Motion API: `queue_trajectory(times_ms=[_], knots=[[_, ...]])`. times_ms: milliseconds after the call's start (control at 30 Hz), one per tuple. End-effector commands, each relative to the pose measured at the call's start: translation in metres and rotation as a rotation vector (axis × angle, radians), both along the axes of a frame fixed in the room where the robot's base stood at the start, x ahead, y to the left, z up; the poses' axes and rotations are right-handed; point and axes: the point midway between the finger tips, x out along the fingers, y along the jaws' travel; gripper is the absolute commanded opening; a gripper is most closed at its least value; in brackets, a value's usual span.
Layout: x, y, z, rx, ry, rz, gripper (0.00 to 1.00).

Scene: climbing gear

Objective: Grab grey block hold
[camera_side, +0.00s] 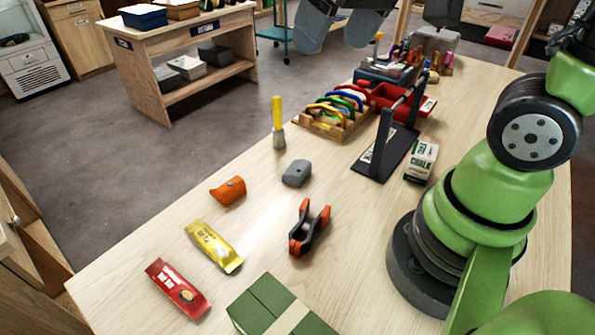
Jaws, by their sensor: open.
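The grey block hold (297,173) is a small rounded grey block lying on the wooden table, near the middle of the side view. It stands clear of the things around it. My gripper (334,38) shows only in part at the top edge, as two grey fingers that are apart with nothing visible between them. It is high above the table and well away from the grey hold. The rest of the gripper is cut off by the frame.
An orange hold (228,190) lies left of the grey one, a yellow-handled brush (278,123) behind it and a black-and-orange clamp (309,227) in front. Yellow (214,246) and red (178,288) packets lie front left. A black stand (385,150) and chalk pack (421,160) are right.

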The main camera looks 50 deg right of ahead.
Motion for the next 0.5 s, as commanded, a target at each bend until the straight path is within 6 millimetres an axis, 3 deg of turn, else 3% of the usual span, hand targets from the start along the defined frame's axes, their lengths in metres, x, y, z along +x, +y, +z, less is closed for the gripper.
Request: queue_trajectory(times_ms=[100, 300, 500], knots=[[0.033, -0.007, -0.027, -0.049, 0.111, 0.067, 0.87], [0.076, -0.019, -0.087, -0.114, 0.28, 0.191, 0.87], [0.098, -0.029, -0.153, -0.15, 0.422, 0.309, 0.87]])
